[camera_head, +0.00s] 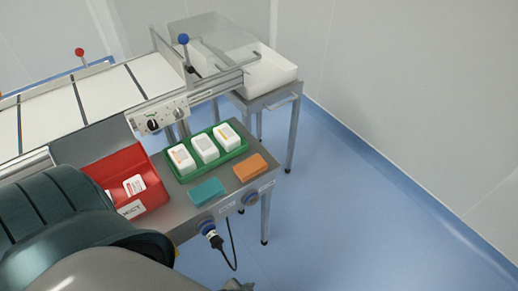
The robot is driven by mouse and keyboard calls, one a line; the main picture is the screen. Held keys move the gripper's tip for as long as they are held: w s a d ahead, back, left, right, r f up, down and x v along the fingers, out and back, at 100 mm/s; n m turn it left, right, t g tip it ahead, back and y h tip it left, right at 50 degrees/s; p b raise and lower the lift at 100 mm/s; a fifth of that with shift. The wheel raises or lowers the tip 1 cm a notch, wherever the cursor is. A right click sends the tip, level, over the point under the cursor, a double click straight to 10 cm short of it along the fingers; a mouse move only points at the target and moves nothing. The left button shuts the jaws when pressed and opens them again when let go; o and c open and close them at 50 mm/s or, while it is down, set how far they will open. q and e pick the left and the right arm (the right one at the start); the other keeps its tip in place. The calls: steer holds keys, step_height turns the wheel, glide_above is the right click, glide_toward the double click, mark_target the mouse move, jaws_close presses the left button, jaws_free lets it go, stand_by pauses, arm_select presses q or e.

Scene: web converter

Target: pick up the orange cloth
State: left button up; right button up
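The orange cloth (250,167) is a small folded block lying flat on the grey side shelf of the machine, near its right end. Nothing touches it from above. My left arm fills the lower left corner and covers part of the shelf. A small grey piece at the bottom edge may be the tip of my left gripper (238,286); it is cut off, below and apart from the cloth, and its fingers cannot be made out. My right gripper is not in view.
A teal cloth (207,192) lies left of the orange one. Behind them a green tray (183,179) holds three white boxes. A red bin (150,178) with labelled cards stands to the left. A plug and black cable (213,238) hang at the shelf's front. The floor to the right is clear.

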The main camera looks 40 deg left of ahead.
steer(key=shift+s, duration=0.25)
